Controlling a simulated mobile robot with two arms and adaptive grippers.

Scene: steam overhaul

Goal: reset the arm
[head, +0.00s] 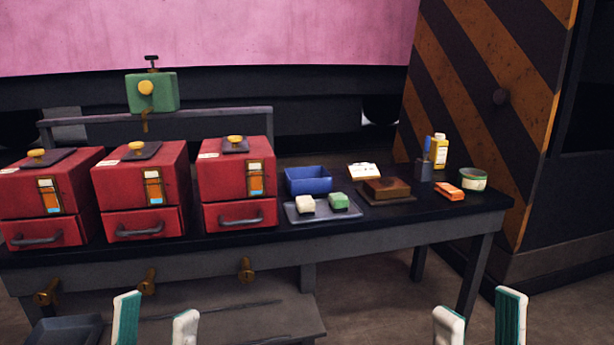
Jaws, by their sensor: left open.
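My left gripper (155,322) shows at the bottom left, its two white and green fingers apart with nothing between them. My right gripper (479,322) shows at the bottom right, its fingers also apart and empty. Both are in front of the workbench (400,232) and touch nothing that I can see. The rest of both arms is out of the picture.
Red boxes with drawers (140,187) line the bench's left half. Right of them are a blue bin (308,181), a grey tray (318,215) with two blocks, a brown block (387,188), an orange item (450,192) and a yellow bottle (439,151). A striped cabinet (490,130) stands right.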

